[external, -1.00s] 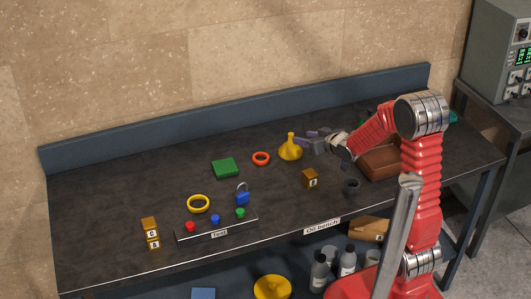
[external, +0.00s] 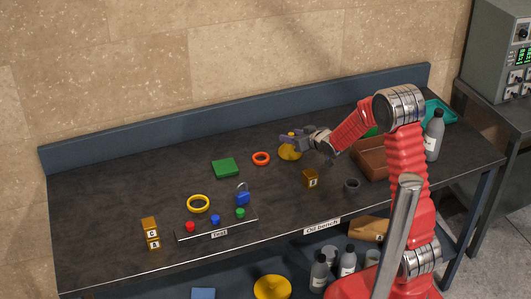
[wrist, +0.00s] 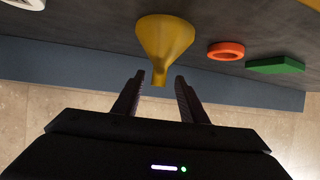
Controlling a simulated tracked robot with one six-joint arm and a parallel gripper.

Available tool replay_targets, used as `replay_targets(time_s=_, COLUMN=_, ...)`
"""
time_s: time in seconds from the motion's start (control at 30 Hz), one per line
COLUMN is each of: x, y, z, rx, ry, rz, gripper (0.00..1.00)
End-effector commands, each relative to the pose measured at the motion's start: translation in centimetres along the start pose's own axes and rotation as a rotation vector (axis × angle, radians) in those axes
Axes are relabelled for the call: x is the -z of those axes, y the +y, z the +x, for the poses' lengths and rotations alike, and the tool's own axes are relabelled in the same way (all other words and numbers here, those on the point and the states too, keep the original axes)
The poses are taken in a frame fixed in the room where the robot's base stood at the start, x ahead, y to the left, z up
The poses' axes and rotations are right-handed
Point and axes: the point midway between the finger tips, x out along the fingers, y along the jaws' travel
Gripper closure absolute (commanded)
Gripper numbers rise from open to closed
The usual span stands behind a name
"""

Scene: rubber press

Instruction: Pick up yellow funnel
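The yellow funnel (external: 289,154) stands wide end down on the dark bench, with its upper part hidden behind my gripper (external: 292,138) in the external view. In the wrist view, which is upside down, the funnel (wrist: 165,42) shows its cone and its narrow spout. The spout tip reaches to about the gap between the two dark fingers of my gripper (wrist: 160,78). The fingers are apart, with a visible gap on each side of the spout. I cannot tell whether the spout is fully between them in depth.
An orange ring (external: 261,158) and a green block (external: 225,168) lie left of the funnel. A lettered wooden cube (external: 310,178) and a dark cup (external: 352,186) stand nearer the front. A brown box (external: 372,160) is to the right. The bench's back rail (external: 230,124) runs behind.

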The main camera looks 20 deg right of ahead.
Motion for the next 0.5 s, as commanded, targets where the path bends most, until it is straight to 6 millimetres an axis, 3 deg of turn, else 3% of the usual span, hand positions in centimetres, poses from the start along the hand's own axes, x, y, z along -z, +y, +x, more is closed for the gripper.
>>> replay_targets(time_s=0.5, x=0.06, y=0.08, z=1.01, rx=0.000, ry=0.000, rz=0.000, gripper=0.61)
